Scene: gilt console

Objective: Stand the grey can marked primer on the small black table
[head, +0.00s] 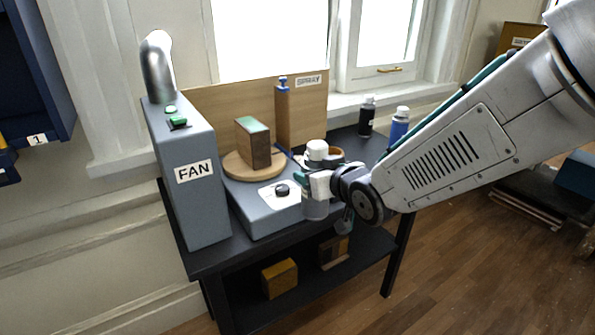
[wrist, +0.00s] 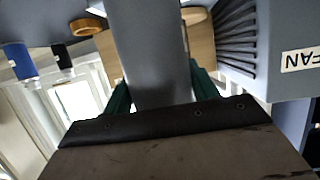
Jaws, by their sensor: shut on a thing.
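My gripper (head: 318,184) is shut on a grey can (head: 315,209), which looks upright. In the wrist view, the grey can (wrist: 150,50) fills the space between the two green fingers of my gripper (wrist: 160,88). Its marking does not show. The small black table (head: 268,247) stands under the window. The can is at the table's front side, beside the grey turntable base; I cannot tell whether its bottom touches the tabletop.
The grey FAN box (head: 190,190) stands at the table's left. A grey base (head: 262,217) with a round wooden disc (head: 240,167) bears a brown block (head: 252,145). A tan ring (head: 334,155), a black bottle (head: 367,118) and a blue bottle (head: 398,130) stand behind. Blocks (head: 280,278) lie on the lower shelf.

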